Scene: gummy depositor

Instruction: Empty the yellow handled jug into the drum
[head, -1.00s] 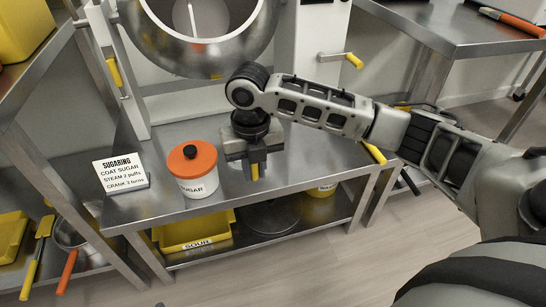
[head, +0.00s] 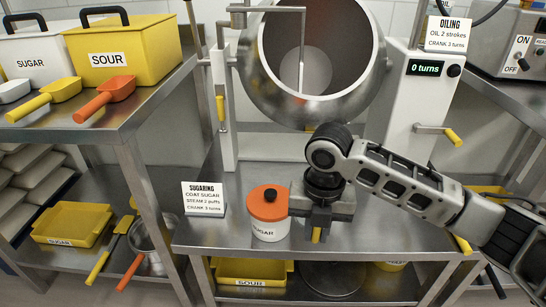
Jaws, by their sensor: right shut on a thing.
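The drum (head: 262,95) is a large round steel vessel at the top middle, with its wide mouth facing me and tilted upward. My right gripper (head: 317,222) is below the drum, over the steel table and just right of the sugar jar. It points down and is shut on a yellow handle (head: 316,236), which shows beneath the fingers. I take this to be the yellow handled jug; its body is hidden behind the gripper, and I cannot tell whether it rests on the table. My left gripper is out of view.
A white sugar jar (head: 270,231) with an orange lid stands close beside the gripper. A sugaring card (head: 203,199) stands left of it. A crank handle (head: 436,130) sticks out at the right. Yellow and white bins with scoops are on the left shelf. The table's front strip is clear.

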